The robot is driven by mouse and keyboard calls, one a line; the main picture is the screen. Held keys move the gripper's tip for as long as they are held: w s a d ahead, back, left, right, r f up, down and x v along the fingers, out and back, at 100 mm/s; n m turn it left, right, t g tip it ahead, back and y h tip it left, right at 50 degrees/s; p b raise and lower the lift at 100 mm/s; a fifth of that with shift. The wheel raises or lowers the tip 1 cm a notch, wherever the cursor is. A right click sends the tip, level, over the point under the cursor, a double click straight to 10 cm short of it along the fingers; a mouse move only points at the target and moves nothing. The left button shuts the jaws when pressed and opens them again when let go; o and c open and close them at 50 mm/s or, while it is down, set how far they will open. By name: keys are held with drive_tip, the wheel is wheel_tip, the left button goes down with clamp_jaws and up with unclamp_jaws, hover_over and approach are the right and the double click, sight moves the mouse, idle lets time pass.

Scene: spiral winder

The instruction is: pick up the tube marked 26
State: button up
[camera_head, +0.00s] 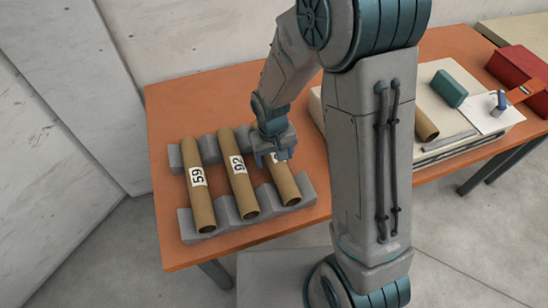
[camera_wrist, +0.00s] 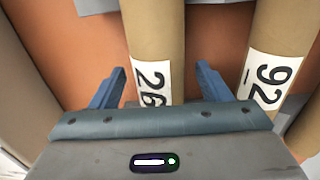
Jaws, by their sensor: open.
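The tube marked 26 (camera_wrist: 155,35) is a brown cardboard tube with a white label, centred between my fingers in the wrist view. In the head view its near end (camera_head: 287,188) shows below my gripper (camera_head: 274,160), which hides most of its label. My gripper is open, with one blue finger on each side of the tube in the wrist view (camera_wrist: 160,85). I cannot tell whether the fingers touch it. The tube lies on a grey notched rack (camera_head: 228,211), the rightmost of three.
A tube marked 92 (camera_head: 238,165) lies close beside it and also shows in the wrist view (camera_wrist: 285,30). A tube marked 59 (camera_head: 196,180) lies further left. A pale board (camera_head: 455,118) with a green block (camera_head: 449,89) and a red box (camera_head: 515,70) are at right.

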drive_tip(key=c, duration=1.1)
